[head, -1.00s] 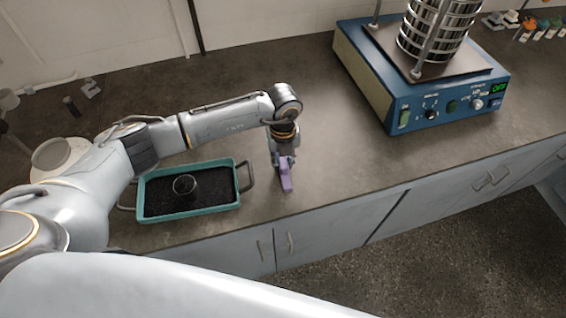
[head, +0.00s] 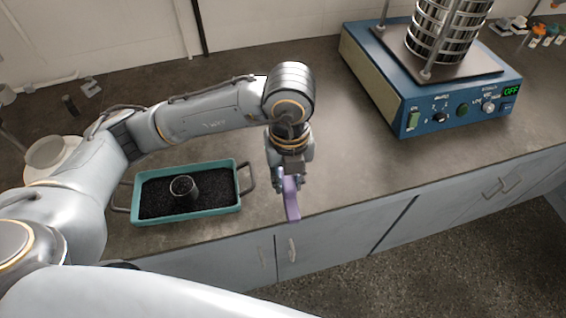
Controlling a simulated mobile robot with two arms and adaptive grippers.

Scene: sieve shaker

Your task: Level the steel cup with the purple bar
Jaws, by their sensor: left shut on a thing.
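The steel cup (head: 184,188) stands in a teal tray (head: 190,216) filled with dark granules, at the left of the counter. How full the cup is cannot be told. My left gripper (head: 289,180) is shut on the purple bar (head: 291,202), to the right of the tray and near the counter's front edge. The bar points down toward the front edge and is apart from the cup. My right gripper is not in view.
A blue sieve shaker (head: 440,100) with a stack of steel sieves (head: 446,32) stands at the back right, its display reading OFF. Small coloured bottles (head: 543,33) stand at the far right.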

